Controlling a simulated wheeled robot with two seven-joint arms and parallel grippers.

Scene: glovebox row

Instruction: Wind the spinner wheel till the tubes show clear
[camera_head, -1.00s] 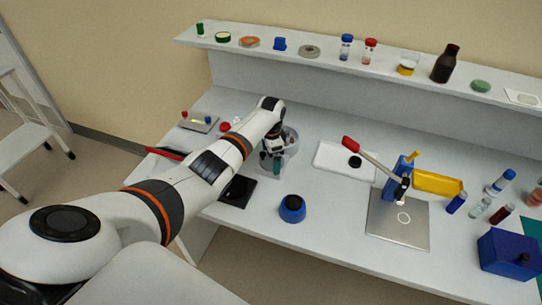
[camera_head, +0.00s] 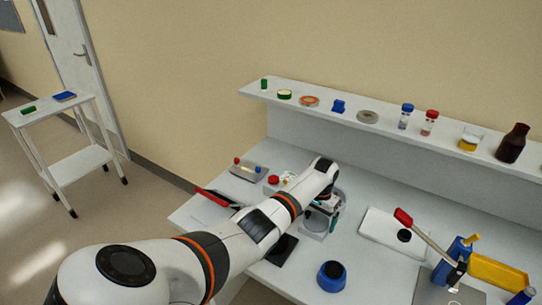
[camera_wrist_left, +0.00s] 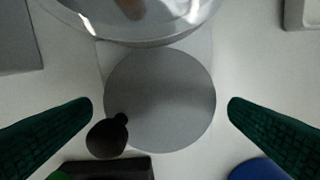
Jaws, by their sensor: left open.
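The spinner (camera_head: 313,226) stands on the bench, partly hidden in the head view by my left arm. In the left wrist view its grey round wheel (camera_wrist_left: 165,85) shows face-on, with a black knob (camera_wrist_left: 107,138) at the wheel's lower left edge. Part of its clear bowl (camera_wrist_left: 130,22) shows above the wheel. My left gripper (camera_head: 326,213) is over the spinner. In the wrist view its green fingertips (camera_wrist_left: 160,112) are wide open, one on each side of the wheel, with nothing between them held. No tubes can be made out inside the bowl. My right gripper is out of view.
A black pad (camera_head: 284,248) and a blue pot (camera_head: 331,278) are near the front edge. A white tray (camera_head: 378,226) and a red-handled lever (camera_head: 403,217) stand to the right. A small scale (camera_head: 248,173) is behind left. Blue-capped (camera_head: 406,116) and red-capped (camera_head: 429,122) vials stand on the shelf.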

